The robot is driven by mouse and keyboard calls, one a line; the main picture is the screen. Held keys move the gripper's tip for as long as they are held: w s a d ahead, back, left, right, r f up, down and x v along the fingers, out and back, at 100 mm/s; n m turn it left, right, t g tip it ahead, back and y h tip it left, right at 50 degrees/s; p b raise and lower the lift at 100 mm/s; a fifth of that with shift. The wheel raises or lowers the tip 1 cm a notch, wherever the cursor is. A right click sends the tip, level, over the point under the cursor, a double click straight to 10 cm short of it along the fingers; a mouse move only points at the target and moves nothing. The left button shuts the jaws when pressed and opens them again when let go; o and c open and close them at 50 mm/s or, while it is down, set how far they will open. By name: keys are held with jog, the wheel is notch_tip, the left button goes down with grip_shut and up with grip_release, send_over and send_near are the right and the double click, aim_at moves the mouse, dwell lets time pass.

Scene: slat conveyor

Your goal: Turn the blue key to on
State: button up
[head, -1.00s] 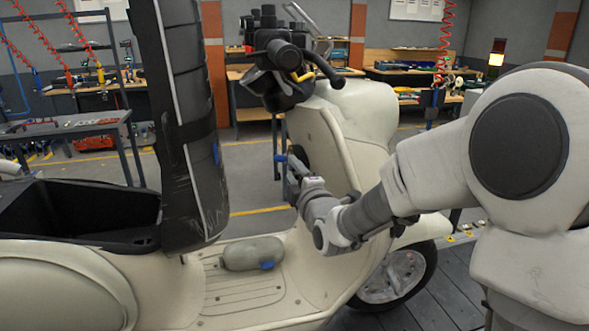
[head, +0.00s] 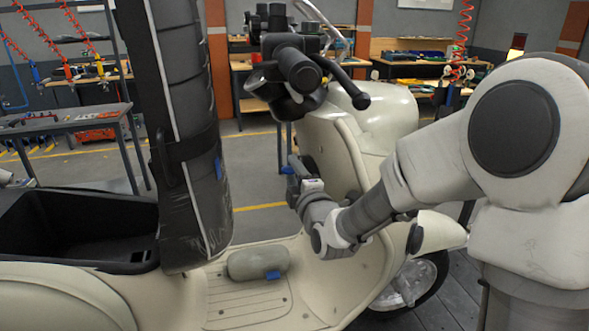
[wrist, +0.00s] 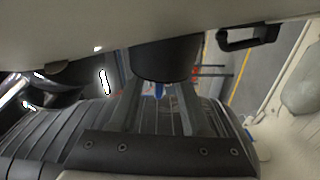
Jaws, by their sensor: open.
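The blue key (wrist: 158,90) shows small in the wrist view, just below a dark round part and between my finger ends. My gripper (wrist: 160,98) has its two grey fingers apart, one on each side of the key, with a gap; contact cannot be told. In the head view my gripper (head: 294,170) reaches the inner side of the cream scooter's front shield (head: 340,165), below the handlebars. A small blue piece (head: 288,170) shows at its tip; whether this is the key cannot be told. The key's turn position is unreadable.
The black handlebars (head: 300,70) stand above my gripper. A tall dark padded seat (head: 182,130) stands at left beside the open storage box (head: 80,235). A grey-green pouch (head: 258,262) lies on the scooter's floor (head: 235,297). Workbenches stand behind.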

jog(key=shift+w+a, duration=0.1)
jog(key=shift+w, duration=0.25)
grip_shut()
dwell(0.5)
jog(key=shift+f+b, duration=0.15)
jog(key=shift+b, duration=0.4)
